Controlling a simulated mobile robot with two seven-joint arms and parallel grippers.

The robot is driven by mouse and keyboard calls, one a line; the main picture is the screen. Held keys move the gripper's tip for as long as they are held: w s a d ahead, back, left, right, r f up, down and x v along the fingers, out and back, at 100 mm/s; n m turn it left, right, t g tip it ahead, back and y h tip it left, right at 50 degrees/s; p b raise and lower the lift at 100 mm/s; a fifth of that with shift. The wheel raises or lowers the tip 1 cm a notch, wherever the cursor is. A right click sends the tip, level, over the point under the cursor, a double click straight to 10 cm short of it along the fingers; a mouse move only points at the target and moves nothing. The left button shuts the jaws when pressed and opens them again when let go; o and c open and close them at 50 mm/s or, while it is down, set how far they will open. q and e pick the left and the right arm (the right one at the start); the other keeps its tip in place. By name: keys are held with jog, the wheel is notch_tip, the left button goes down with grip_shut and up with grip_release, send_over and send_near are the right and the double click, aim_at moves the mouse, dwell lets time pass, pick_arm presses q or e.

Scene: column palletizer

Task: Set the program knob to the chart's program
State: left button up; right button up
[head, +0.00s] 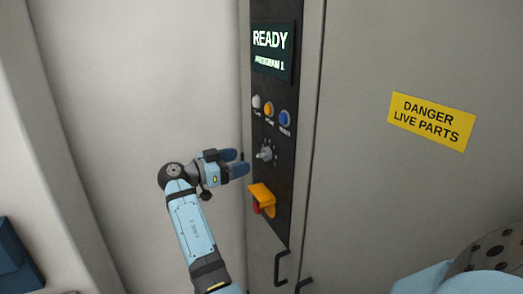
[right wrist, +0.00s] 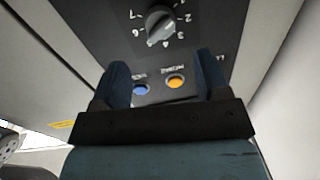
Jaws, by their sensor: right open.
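The program knob (head: 265,153) is a grey dial on the black control panel, with tick marks around it. In the right wrist view the knob (right wrist: 161,22) shows at the top with numbers around it; I cannot tell exactly which one its pointer meets. My right gripper (head: 240,162) is open, left of the knob in the head view and apart from it. In the right wrist view its two fingers (right wrist: 163,76) are spread with nothing between them. The display (head: 271,52) reads READY, with a smaller line that looks like PROGRAM 1. No chart is in view.
White, orange (head: 268,109) and blue (head: 285,118) buttons sit above the knob. A yellow guarded switch (head: 262,195) with a red part sticks out below it. Black handles (head: 281,267) are lower down. A yellow danger sign (head: 432,122) is on the grey door.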

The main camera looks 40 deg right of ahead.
aim_at(259, 155)
jog(key=shift+p+x, duration=1.15)
jog(key=shift+x, duration=2.85)
jog(key=shift+c, duration=0.5)
jog(key=c, duration=0.8)
